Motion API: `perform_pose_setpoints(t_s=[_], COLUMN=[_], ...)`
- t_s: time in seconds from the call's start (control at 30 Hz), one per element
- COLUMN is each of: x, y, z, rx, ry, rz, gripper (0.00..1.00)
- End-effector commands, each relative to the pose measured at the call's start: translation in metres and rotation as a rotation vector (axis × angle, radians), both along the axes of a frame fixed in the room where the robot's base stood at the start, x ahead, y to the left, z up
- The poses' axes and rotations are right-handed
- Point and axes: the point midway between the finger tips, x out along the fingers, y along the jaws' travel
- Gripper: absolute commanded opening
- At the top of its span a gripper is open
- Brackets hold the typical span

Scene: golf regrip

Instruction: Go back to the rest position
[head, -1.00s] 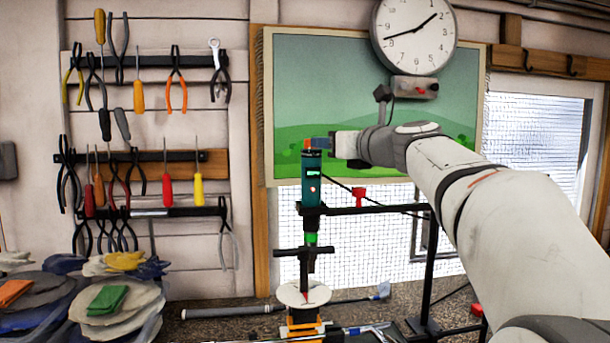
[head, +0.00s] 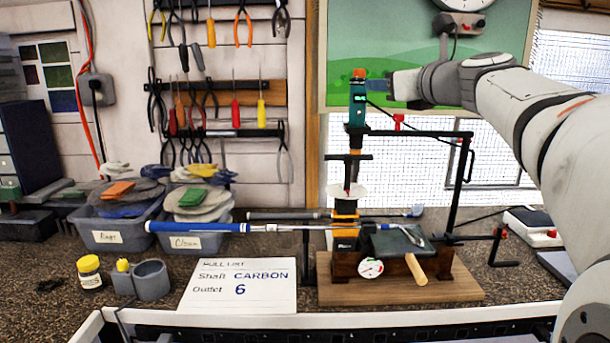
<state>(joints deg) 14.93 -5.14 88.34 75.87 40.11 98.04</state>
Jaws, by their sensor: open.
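My gripper (head: 385,89) is at the upper right of the head view, at the end of my arm, which reaches in from the right. Its fingers point left, right beside the teal tool (head: 357,104) with an orange top, which stands upright on a black frame. The jaws are open. I cannot tell whether the fingertips touch the tool. Below it, a white disc (head: 347,191) sits over a black and orange clamp (head: 344,226). A golf club with a blue grip (head: 192,227) lies level across the clamp.
A wooden base (head: 440,289) carries the clamp, a dial gauge (head: 369,267) and a wooden handle. A card (head: 238,285) reads "Shaft CARBON, Outlet 6". Rag bins (head: 115,236), a yellow-capped bottle (head: 90,272) and a grey cup stand left. Pliers and screwdrivers hang on the wall.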

Motion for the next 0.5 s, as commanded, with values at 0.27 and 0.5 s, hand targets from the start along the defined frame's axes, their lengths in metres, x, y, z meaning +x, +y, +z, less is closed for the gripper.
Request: perform_pose_setpoints(t_s=[0.27, 0.5], x=[-0.022, -0.067], y=[0.019, 0.039], z=[-0.068, -0.157], rx=[-0.384, -0.878], ry=[0.036, 0.054], rz=[0.086, 0.296], gripper=[0.49, 0.49])
